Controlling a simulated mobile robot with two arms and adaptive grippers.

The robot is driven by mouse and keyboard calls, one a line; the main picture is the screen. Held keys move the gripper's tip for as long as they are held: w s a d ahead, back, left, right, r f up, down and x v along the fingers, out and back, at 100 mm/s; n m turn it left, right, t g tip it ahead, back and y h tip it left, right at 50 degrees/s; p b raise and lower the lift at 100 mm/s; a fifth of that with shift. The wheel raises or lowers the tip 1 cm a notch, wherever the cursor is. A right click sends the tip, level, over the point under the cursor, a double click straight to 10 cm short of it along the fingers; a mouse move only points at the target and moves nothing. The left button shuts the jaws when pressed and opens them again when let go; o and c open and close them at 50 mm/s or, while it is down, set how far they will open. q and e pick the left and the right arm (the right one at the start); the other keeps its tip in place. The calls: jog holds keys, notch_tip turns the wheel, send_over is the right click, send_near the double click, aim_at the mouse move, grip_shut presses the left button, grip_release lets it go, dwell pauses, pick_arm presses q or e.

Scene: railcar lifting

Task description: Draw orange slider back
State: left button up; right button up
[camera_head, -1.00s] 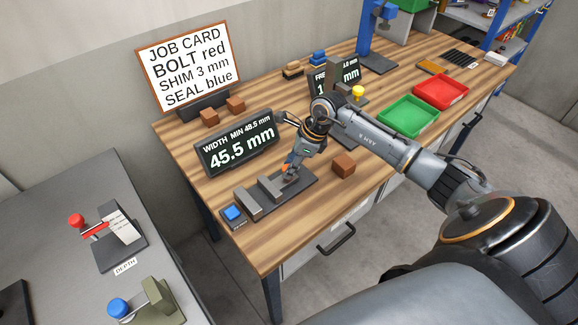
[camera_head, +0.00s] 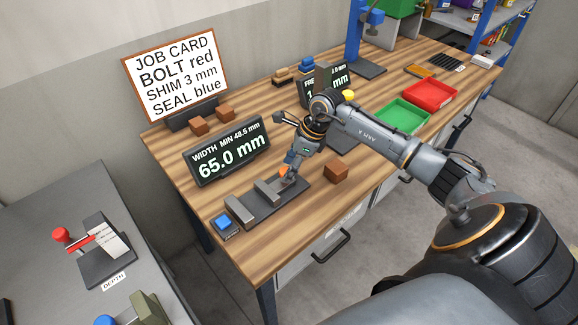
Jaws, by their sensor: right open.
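The orange slider (camera_head: 283,172) shows as a small orange patch on the dark width gauge base (camera_head: 293,193), at its far right part. Two grey jaw blocks stand on that base, the left one (camera_head: 240,208) and the right one (camera_head: 266,191), with a clear gap between them. My right gripper (camera_head: 287,175) points down at the slider with its fingers open around or beside it; the fingers partly hide the slider, so contact cannot be told. The width display (camera_head: 228,160) behind reads 65.0 mm, with MIN 48.5 mm above. My left gripper is out of view.
A blue button (camera_head: 223,222) sits at the gauge's left end. A brown block (camera_head: 336,172) lies close right of my gripper. A job card (camera_head: 175,73), green tray (camera_head: 403,116) and red tray (camera_head: 430,95) stand farther back. The front table strip is clear.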

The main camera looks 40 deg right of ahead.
jog(key=v, duration=1.1)
jog(key=shift+d+r, duration=0.2)
jog(key=shift+s, duration=0.15)
